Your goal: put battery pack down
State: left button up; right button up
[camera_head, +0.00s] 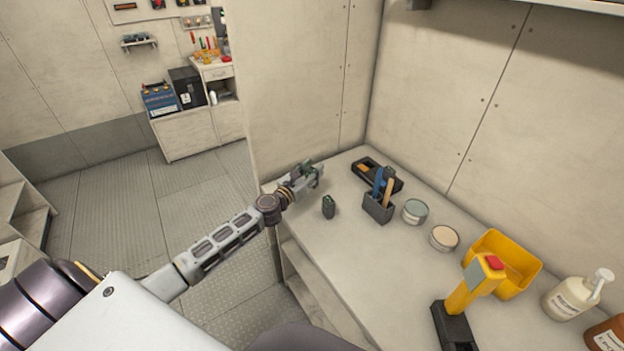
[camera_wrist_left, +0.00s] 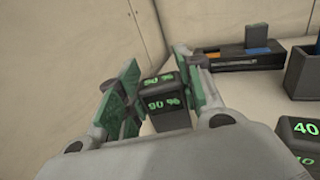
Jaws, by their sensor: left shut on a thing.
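My left gripper (camera_head: 307,177) is over the far left end of the bench, shut on a dark battery pack. In the left wrist view this battery pack (camera_wrist_left: 165,104) sits upright between the green finger pads (camera_wrist_left: 122,92) and shows a green "90 %". I cannot tell whether its bottom touches the bench. A second dark battery pack (camera_head: 328,206) stands on the bench just right of the gripper. It shows "40" in the left wrist view (camera_wrist_left: 300,135). My right gripper is not in view.
On the bench (camera_head: 335,262) are a black device (camera_head: 366,168), a dark holder (camera_head: 377,209) with blue and tan-handled tools, two round tins (camera_head: 414,211), a yellow bin (camera_head: 521,266), a yellow-and-black tool (camera_head: 462,297) and a pump bottle (camera_head: 573,299). The bench's front left part is clear.

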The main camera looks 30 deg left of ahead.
pick_arm(q)
jog(key=shift+f+b, duration=0.4)
jog(key=shift+f, duration=0.8)
jog(key=shift+f+b, duration=0.5)
jog(key=shift+f, duration=0.15)
jog(key=o, duration=0.9)
jog(key=shift+f, duration=0.1)
jog(key=shift+o, duration=0.9)
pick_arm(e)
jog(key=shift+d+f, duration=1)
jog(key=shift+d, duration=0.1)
pick_arm(q)
jog(key=shift+r, duration=0.2)
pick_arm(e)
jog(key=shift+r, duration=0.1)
